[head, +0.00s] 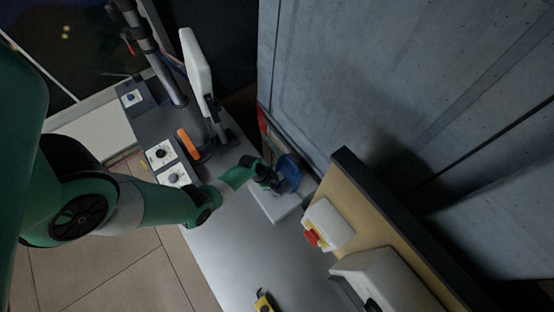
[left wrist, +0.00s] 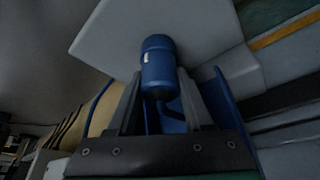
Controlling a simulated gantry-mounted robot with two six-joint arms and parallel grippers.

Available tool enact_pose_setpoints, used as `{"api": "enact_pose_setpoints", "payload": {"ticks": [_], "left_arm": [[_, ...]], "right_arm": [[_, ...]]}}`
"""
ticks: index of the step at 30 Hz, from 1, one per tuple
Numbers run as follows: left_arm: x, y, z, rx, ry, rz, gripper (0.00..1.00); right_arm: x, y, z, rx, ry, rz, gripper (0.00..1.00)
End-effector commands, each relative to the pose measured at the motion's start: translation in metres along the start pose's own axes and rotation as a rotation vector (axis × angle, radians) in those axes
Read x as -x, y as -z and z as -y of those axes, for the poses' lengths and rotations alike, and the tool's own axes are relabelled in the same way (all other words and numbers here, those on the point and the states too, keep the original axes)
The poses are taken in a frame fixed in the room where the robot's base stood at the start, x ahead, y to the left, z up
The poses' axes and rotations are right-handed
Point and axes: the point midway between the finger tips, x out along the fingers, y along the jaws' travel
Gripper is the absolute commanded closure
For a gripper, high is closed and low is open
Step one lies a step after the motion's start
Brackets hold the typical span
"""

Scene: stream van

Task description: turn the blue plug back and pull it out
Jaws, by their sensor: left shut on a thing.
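My left gripper (head: 272,180) reaches in from the left to a white box (head: 268,206) at the back of the grey counter. Blue parts (head: 289,172) show at its fingertips; in the head view I cannot tell the plug from its surroundings. In the left wrist view the blue plug (left wrist: 158,64) is a short cylinder with a small white label. It sits between the two fingers (left wrist: 158,92), which are shut on it. The pale box face (left wrist: 110,35) is behind it. Whether the plug is still seated is hidden. My right gripper is not in view.
A tan panel (head: 385,235) with a dark top edge stands at the right, with a red-and-yellow button box (head: 318,230). Control boxes with knobs (head: 160,154), an orange item (head: 188,144) and a white upright part (head: 197,75) stand left. The counter's front middle (head: 235,250) is clear.

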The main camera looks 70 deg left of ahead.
Motion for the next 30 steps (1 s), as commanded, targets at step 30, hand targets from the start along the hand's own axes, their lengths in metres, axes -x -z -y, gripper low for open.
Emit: {"api": "enact_pose_setpoints", "payload": {"ticks": [30], "left_arm": [[0.024,0.010,0.000,0.001,0.001,0.000,1.00]], "right_arm": [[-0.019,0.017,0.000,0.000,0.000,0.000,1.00]]}}
